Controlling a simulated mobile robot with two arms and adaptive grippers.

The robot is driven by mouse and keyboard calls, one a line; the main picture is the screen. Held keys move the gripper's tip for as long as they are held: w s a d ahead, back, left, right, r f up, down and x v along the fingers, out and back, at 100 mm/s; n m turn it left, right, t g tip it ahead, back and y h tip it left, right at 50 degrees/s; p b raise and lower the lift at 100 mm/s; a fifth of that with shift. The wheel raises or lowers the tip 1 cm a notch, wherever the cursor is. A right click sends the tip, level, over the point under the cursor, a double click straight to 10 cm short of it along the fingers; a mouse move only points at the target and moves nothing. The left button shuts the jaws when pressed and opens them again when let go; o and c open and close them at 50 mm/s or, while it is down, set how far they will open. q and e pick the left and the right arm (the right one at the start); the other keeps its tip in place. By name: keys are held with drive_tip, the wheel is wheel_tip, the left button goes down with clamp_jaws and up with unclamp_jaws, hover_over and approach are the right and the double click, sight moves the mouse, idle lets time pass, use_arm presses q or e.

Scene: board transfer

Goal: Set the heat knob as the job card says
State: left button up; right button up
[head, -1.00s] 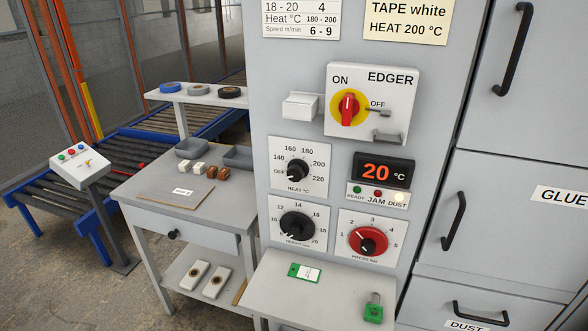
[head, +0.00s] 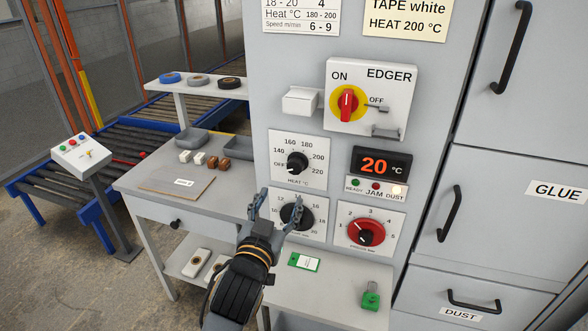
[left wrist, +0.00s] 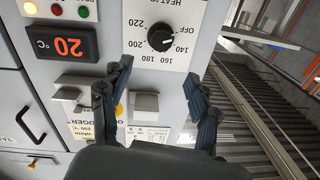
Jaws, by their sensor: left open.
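The black heat knob (head: 297,163) sits on a white dial plate with marks from OFF through 140 to 220. In the left wrist view the knob (left wrist: 160,38) appears upside down, its pointer near OFF and 140; the exact setting is hard to tell. The job card (head: 408,22) above reads TAPE white, HEAT 200 °C. The display (head: 380,164) reads 20 °C. My left gripper (head: 279,204) is open and empty, below the heat knob and in front of the lower black knob, partly hiding it. In the left wrist view the fingers (left wrist: 160,72) are spread, apart from the heat knob.
A red pressure knob (head: 365,232) is right of the lower black knob (head: 297,213). The red EDGER switch (head: 347,103) and a white block (head: 300,101) jut out above. A shelf with a green tag (head: 304,262) and green padlock (head: 371,297) lies below. A side table (head: 140,180) stands left.

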sight(294, 169)
use_arm(q)
drive_tip(key=p+x, duration=0.2)
drive_tip(key=x, duration=1.1)
drive_tip(key=shift+f, duration=0.1)
drive_tip(key=c, duration=1.2)
